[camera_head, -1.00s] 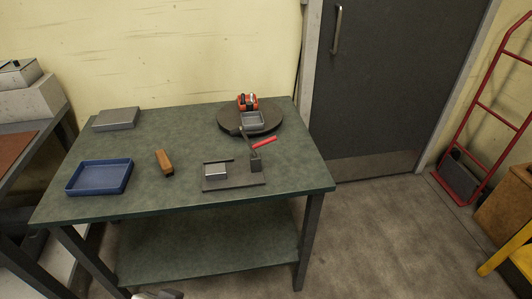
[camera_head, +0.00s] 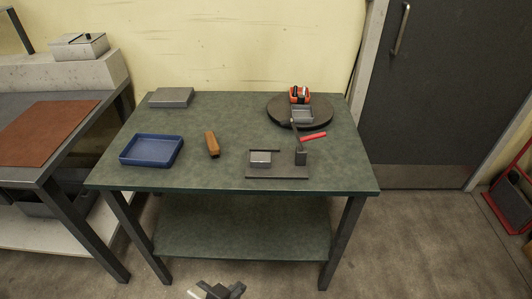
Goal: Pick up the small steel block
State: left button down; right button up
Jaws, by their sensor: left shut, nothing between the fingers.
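A small steel block (camera_head: 260,157) sits on the left part of a dark base plate (camera_head: 278,172) near the front right of the green table (camera_head: 230,180). A clamp post (camera_head: 301,157) with a red-handled lever (camera_head: 313,137) stands at its right on the same plate. I cannot tell whether the clamp touches the block. My left gripper (camera_head: 217,290) shows at the bottom edge, low in front of the table and well apart from the block. It is shut and empty, and partly cut off by the frame. My right gripper is not in view.
A blue tray (camera_head: 152,163), a wooden-looking brown piece (camera_head: 212,144) and a flat grey box (camera_head: 171,98) are on the table's left half. A dark round turntable (camera_head: 319,119) bears a grey tray (camera_head: 303,115) and a red-orange item (camera_head: 299,95). Another bench (camera_head: 70,101) stands left.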

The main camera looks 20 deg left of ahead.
aim_at(258, 160)
jog(key=u, duration=0.05)
jog(key=k, duration=0.4)
jog(key=u, duration=1.6)
jog(key=i, duration=1)
jog(key=z, duration=0.65)
